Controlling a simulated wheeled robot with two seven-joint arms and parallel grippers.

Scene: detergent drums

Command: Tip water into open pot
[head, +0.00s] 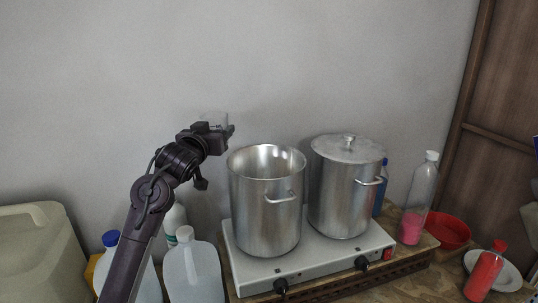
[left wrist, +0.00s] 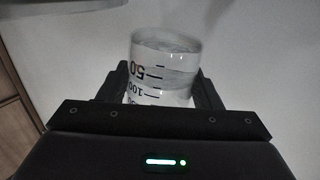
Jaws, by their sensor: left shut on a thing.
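The open pot (head: 265,215) is a tall steel pot without a lid, on the left of a white two-burner hotplate (head: 310,262). My left gripper (head: 222,133) is left of the pot's rim and a little above it. It is shut on a clear beaker (left wrist: 165,65) with black volume marks. Clear water seems to show inside the beaker in the left wrist view. In the head view the beaker (head: 212,117) is faint against the wall and mostly hidden by the gripper. My right gripper is not in view.
A lidded steel pot (head: 343,195) stands right of the open pot. A bottle with pink contents (head: 414,205), a red bowl (head: 447,231) and a red bottle (head: 484,273) are at the right. Jugs (head: 192,272) and a beige canister (head: 38,255) stand at the left.

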